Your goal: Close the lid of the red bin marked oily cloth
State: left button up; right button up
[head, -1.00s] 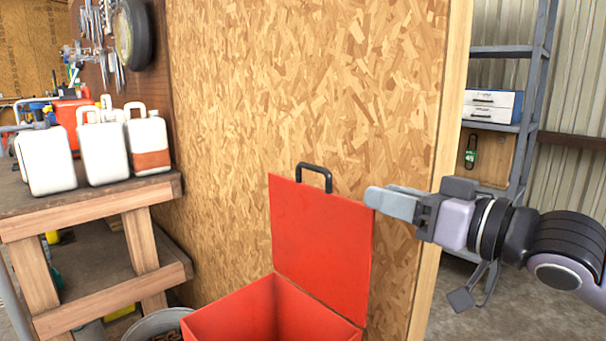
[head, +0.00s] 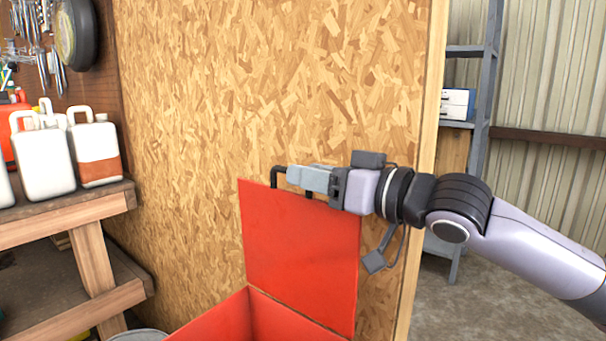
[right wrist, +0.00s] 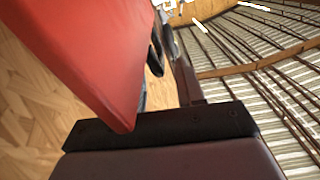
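The red bin (head: 224,322) stands against the chipboard wall, its lower part cut off by the bottom of the head view. Its red lid (head: 300,255) stands upright at the back, so the bin is open. I cannot tell whether the fingers touch the handle or are shut. My left gripper is out of view.
The chipboard wall (head: 200,130) is close behind the lid. A wooden bench (head: 70,225) with white jugs (head: 42,160) stands at left. A metal shelf (head: 478,90) and open floor (head: 480,305) are at right.

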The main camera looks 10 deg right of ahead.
jog(key=shift+x, duration=1.05)
grip_shut()
jog(key=shift+s+a, duration=0.1)
